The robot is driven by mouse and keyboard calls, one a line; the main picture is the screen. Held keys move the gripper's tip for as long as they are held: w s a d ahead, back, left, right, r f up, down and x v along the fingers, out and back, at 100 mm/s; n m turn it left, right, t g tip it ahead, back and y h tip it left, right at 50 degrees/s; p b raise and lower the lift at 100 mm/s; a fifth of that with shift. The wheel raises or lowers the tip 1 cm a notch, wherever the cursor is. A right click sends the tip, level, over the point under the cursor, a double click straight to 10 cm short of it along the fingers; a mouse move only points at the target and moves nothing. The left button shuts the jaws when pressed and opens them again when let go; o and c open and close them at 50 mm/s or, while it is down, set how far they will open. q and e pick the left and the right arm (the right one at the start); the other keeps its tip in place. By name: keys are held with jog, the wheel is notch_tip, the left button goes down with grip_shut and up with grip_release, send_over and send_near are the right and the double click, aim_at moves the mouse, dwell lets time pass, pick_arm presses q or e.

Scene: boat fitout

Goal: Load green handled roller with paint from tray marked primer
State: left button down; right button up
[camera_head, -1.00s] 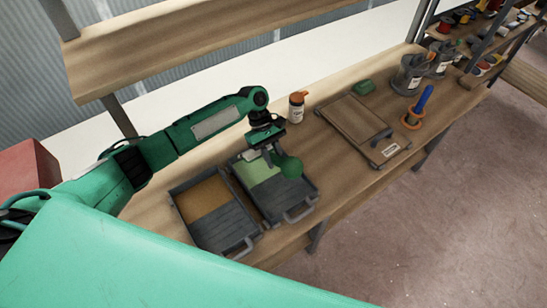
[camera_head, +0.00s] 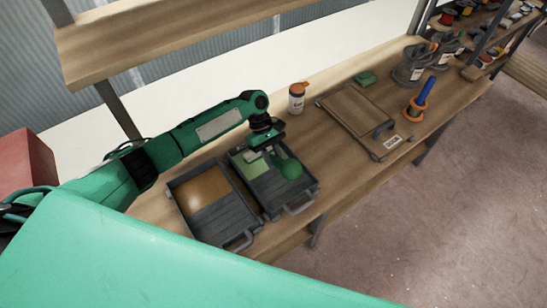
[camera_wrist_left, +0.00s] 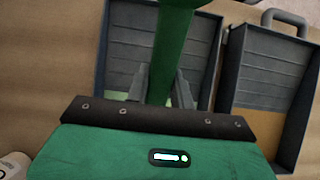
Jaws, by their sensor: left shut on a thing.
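My left gripper (camera_head: 268,150) is shut on the green handle of the roller (camera_head: 289,168). It holds the roller over the tray with light green paint (camera_head: 303,189). A pale roller head (camera_head: 252,156) shows beside the gripper, over the green paint; I cannot tell whether it touches it. In the left wrist view the gripper fingers (camera_wrist_left: 161,88) close around the green handle (camera_wrist_left: 170,50). The roller head is hidden there. A second tray (camera_head: 215,232), with tan paint, stands left of the first. No label can be read on either. My right gripper is not in view.
A flat brown board or tray (camera_head: 350,115) with a small white label lies to the right. Behind are an orange-capped bottle (camera_head: 297,98) and a green block (camera_head: 366,78). Grey pots (camera_head: 412,66) and a blue-handled tool (camera_head: 420,98) stand farther right. A shelf hangs above.

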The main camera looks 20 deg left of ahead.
pick_arm(q)
jog(key=shift+f, duration=0.2)
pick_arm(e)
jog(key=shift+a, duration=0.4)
pick_arm(q)
jog(key=shift+f, duration=0.3)
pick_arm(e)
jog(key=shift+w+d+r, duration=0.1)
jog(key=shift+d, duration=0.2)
pick_arm(q)
jog(key=shift+f+p, duration=0.15)
jog(key=shift+p, duration=0.25)
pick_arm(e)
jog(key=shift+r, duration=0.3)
pick_arm(q)
jog(key=shift+s, duration=0.1)
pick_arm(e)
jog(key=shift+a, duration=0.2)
